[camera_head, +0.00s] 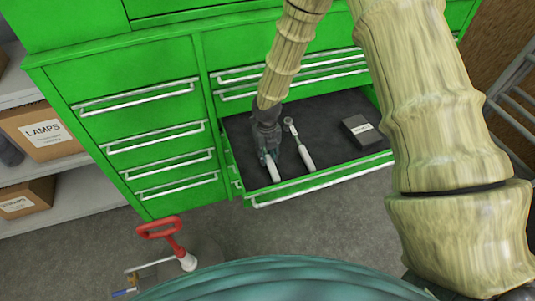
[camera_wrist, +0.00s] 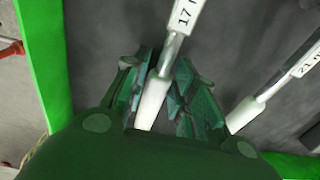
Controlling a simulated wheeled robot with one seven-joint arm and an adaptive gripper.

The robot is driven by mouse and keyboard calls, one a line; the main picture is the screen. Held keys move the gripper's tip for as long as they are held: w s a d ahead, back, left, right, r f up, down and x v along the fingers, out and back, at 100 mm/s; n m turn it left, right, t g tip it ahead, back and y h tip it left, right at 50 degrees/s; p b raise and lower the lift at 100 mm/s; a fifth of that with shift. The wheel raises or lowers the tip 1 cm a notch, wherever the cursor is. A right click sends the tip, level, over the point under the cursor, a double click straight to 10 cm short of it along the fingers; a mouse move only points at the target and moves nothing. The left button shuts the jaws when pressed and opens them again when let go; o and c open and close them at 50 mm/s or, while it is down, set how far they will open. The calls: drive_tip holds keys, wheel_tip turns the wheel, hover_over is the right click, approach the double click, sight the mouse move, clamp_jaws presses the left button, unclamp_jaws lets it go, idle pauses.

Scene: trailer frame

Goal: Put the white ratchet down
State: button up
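My gripper (camera_head: 268,154) reaches down into the open drawer (camera_head: 240,129) of the green cabinet. In the wrist view its two fingers (camera_wrist: 167,78) lie close along both sides of a white ratchet (camera_wrist: 153,100) and appear shut on it. That ratchet has a label reading "17 m…" and a metal neck. Its white end shows below the gripper in the head view (camera_head: 271,172). It is low over the dark drawer floor; I cannot tell whether it touches. A second white-handled ratchet (camera_head: 304,155), labelled "21 m…" in the wrist view (camera_wrist: 246,110), lies just to the right.
A dark grey box (camera_head: 362,130) lies in the drawer's right part. Bare drawer floor shows between it and the second ratchet. The drawer's green front edge (camera_head: 325,180) is close to my gripper. A red-handled tool (camera_head: 173,240) stands below the cabinet at the left.

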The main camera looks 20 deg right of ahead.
sight(267, 155)
drive_tip(key=shift+o, duration=0.9)
drive_tip(key=shift+r, duration=0.1)
wheel_tip(267, 155, up, 12)
drive_tip(key=b, duration=0.1)
